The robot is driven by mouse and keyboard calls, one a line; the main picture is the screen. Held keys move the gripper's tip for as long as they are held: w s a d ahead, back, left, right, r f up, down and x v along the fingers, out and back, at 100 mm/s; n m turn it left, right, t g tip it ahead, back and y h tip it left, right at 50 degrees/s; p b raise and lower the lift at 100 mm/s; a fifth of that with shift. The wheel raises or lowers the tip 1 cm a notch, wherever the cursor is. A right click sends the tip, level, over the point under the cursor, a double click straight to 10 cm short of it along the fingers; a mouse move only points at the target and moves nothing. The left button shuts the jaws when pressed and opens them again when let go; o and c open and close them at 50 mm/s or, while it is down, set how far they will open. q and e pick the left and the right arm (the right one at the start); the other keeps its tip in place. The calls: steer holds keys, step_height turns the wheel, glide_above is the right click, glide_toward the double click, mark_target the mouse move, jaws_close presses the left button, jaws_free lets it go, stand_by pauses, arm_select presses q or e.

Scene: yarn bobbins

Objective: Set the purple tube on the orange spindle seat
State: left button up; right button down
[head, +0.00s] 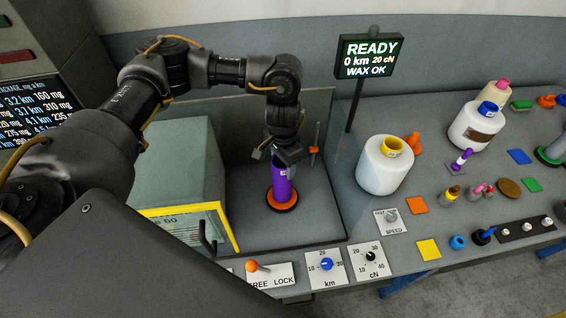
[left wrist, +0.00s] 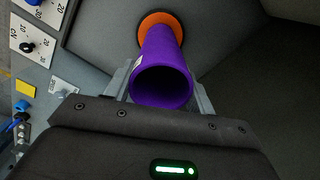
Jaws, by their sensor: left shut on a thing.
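The purple tube (head: 281,184) stands upright in the bay, its lower end at the orange spindle seat (head: 282,206). I cannot tell whether it touches the seat or hangs just above it. My left gripper (head: 284,160) comes down from above and is shut on the tube near its top. In the left wrist view the tube (left wrist: 163,75) lies between the fingers (left wrist: 160,90), its open upper end towards the camera. The orange seat (left wrist: 157,17) shows around the tube's far end. My right gripper is out of view.
A grey-green box (head: 175,165) with a yellow-edged panel stands left of the seat. A clear screen (head: 335,135) borders the bay.

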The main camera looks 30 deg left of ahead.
arm_select(q)
steer(key=shift+f, duration=0.25)
steer(key=o, duration=1.3)
step_height(320, 180, up, 11)
steer(key=b, duration=0.1)
steer(key=shift+b, duration=0.3)
steer(key=shift+f, duration=0.15)
